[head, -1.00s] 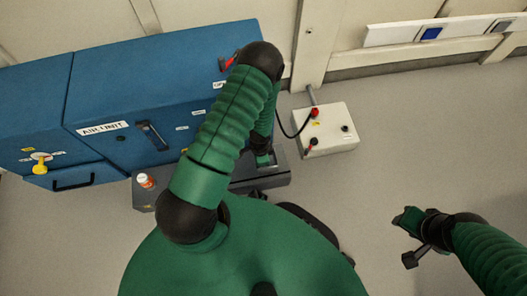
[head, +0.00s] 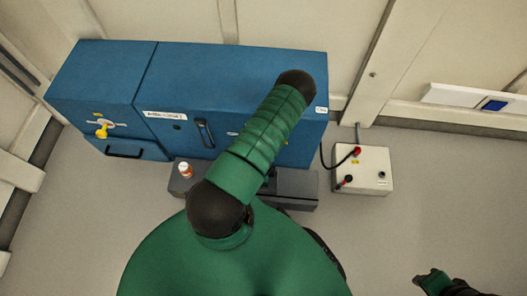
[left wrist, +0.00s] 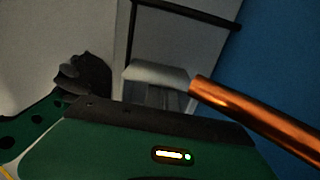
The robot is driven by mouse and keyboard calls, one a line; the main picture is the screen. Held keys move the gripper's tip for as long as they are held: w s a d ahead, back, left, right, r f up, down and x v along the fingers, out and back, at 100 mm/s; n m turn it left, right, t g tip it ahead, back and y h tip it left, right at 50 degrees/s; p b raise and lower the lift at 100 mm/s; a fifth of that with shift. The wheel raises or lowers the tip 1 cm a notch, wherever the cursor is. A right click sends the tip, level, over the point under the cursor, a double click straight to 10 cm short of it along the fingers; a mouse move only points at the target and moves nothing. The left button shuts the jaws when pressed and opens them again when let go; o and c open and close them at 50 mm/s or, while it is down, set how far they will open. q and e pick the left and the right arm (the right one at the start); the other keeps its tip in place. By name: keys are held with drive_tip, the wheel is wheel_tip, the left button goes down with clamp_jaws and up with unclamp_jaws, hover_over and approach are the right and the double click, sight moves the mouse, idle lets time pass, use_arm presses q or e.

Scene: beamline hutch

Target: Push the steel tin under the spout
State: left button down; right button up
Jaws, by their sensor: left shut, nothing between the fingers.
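My left arm crosses the middle of the head view and hides its own gripper there. In the left wrist view my left gripper (left wrist: 160,118) shows as a dark edge on a green body, shut and empty. A copper tube (left wrist: 255,115), perhaps the spout, slants across the right side of that view. Its left end meets or overlaps a pale grey piece (left wrist: 157,73); I cannot tell whether that is the steel tin. No tin is clear in the head view. My right gripper (head: 435,283) is at the bottom right edge, partly cut off; its jaws are unclear.
A blue cabinet (head: 225,75) stands along the wall, with a yellow knob (head: 101,130). A low dark grey bench (head: 297,187) in front holds a small orange-and-white bottle (head: 185,170). A white control box (head: 362,170) stands to the right.

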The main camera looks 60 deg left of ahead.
use_arm(q)
drive_tip(key=shift+w+d, duration=1)
drive_tip(key=shift+w, duration=0.25)
wheel_tip(320, 180, up, 9)
drive_tip(key=p, duration=0.6)
drive_tip(key=w+d+r+n, duration=0.1)
drive_tip(key=w+d+n, duration=0.2)
drive_tip(key=n, duration=1.5)
drive_tip(key=w+d+r+n, duration=0.1)
drive_tip(key=w+d+n, duration=0.2)
drive_tip(key=n, duration=1.5)
wheel_tip(320, 180, down, 10)
drive_tip(key=b, duration=0.7)
drive_tip(key=shift+a+f+b, duration=0.1)
drive_tip(key=shift+b, duration=0.25)
drive_tip(key=shift+s+a+b, duration=0.55)
drive_tip(key=shift+s+a, duration=0.45)
drive_tip(key=shift+s+a+r, duration=0.35)
drive_tip(key=shift+s+r, duration=0.05)
drive_tip(key=shift+s, duration=0.1)
